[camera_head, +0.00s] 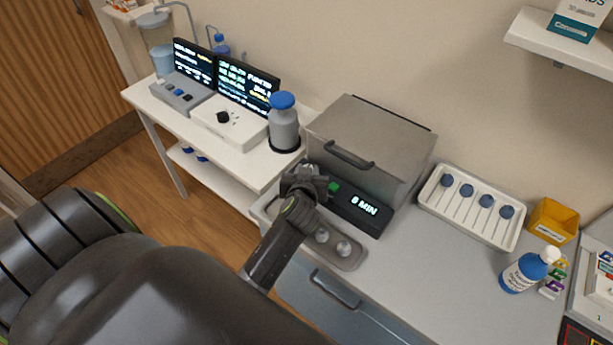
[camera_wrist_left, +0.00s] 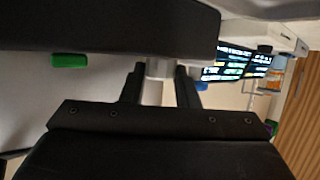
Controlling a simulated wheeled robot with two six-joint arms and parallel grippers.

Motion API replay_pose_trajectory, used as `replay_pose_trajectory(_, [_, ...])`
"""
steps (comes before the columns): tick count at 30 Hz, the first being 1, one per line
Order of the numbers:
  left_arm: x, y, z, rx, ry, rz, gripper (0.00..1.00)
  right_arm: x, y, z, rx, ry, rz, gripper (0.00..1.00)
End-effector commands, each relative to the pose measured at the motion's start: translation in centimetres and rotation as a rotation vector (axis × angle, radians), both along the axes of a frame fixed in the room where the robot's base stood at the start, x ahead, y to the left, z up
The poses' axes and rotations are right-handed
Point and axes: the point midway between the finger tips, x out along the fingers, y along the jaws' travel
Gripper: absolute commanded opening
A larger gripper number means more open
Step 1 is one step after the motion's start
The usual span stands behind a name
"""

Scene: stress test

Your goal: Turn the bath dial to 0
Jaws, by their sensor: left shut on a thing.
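The bath is a grey box (camera_head: 375,130) with a closed, handled lid and a black front panel. Its lit display (camera_head: 364,205) reads 8 MIN or 6 MIN; I cannot tell which digit. A green button (camera_head: 334,187) sits left of the display and also shows in the left wrist view (camera_wrist_left: 69,61). My left gripper (camera_head: 316,180) is at the left end of this panel and covers the dial in the head view. In the left wrist view, the pale grey dial (camera_wrist_left: 158,69) stands between the two dark fingers, which are shut on it. My right gripper is out of view.
A grey tray with metal balls (camera_head: 343,249) lies just in front of the bath. A blue-capped grey bottle (camera_head: 284,125) stands at its left, near a white device with a black knob (camera_head: 223,117). A white rack (camera_head: 470,208) stands right. The counter right of the ball tray is clear.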

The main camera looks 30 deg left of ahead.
Motion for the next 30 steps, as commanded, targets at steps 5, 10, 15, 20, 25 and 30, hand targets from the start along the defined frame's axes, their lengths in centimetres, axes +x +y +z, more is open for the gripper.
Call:
replay_pose_trajectory(5, [0.04,-0.09,-0.15,-0.001,0.000,0.034,0.05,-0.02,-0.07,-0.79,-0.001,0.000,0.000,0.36])
replay_pose_trajectory(10, [0.04,-0.09,-0.04,-0.001,0.002,0.044,0.05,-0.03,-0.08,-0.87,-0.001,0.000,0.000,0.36])
replay_pose_trajectory(15, [0.03,-0.08,-0.03,-0.001,0.003,0.044,0.05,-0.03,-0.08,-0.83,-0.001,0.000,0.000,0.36])
replay_pose_trajectory(20, [0.03,-0.08,-0.03,-0.001,0.003,0.044,0.32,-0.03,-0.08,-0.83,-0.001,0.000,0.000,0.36])
replay_pose_trajectory(25, [0.03,-0.08,-0.03,0.000,0.002,0.044,0.49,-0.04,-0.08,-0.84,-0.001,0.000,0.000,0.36])
replay_pose_trajectory(30, [0.03,-0.06,-0.03,-0.001,0.002,0.043,0.49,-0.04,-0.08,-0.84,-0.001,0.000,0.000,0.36])
